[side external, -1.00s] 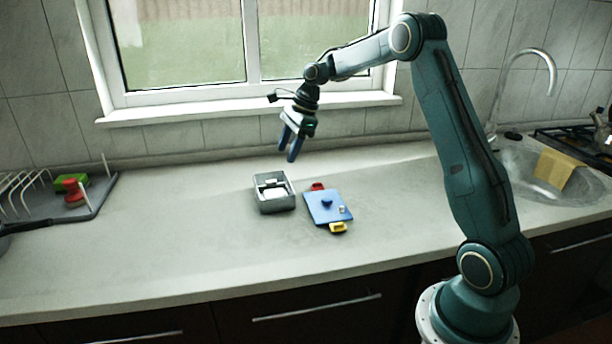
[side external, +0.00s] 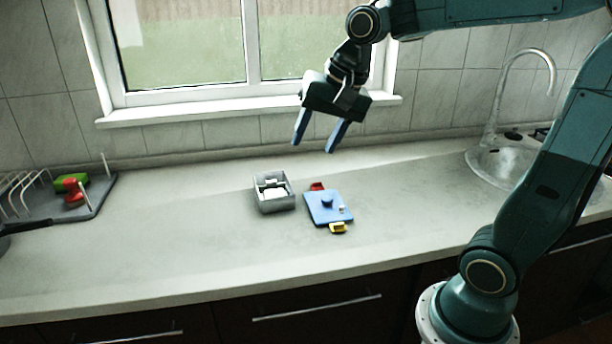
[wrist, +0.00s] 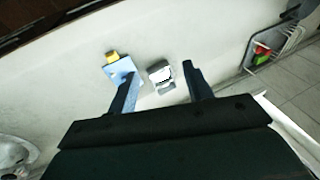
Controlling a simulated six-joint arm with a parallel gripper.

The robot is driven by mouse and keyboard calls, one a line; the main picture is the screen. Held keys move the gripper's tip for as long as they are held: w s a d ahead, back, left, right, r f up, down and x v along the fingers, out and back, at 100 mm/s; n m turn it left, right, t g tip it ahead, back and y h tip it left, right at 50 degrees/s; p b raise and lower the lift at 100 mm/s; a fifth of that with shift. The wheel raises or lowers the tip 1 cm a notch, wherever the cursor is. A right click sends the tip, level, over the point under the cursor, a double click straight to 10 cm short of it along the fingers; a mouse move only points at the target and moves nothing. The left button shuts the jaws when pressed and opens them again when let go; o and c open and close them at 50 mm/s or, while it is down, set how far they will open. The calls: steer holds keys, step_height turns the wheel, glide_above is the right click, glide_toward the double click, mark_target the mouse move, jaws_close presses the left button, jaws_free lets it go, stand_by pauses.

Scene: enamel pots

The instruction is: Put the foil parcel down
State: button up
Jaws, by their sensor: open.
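A grey, open rectangular dish (side external: 257,204) sits on the counter. It holds a pale, whitish piece (side external: 274,193) with a small dark mark; I cannot tell whether this is the foil parcel. No other foil-like parcel shows. My gripper (side external: 313,149) is open and empty, well above the counter, behind and slightly right of the dish. In the wrist view the two blue fingers are spread apart (wrist: 160,72), with the dish (wrist: 153,72) showing between them, farther off.
A rack tray (side external: 95,205) with red and green items is at left. The sink (side external: 488,166) is at right. The counter left of the dish is clear.

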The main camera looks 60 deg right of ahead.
steer(key=s+a+f+n, duration=0.1)
steer(key=s+n, duration=0.3)
steer(key=s, duration=0.3)
steer(key=s+a+f+n+t, duration=0.1)
steer(key=s+f+n, duration=0.1)
steer(key=s+n, duration=0.3)
steer(key=s, duration=0.3)
steer(key=shift+a+h, duration=0.35)
steer(key=shift+h, duration=0.05)
steer(key=shift+w+f, duration=0.1)
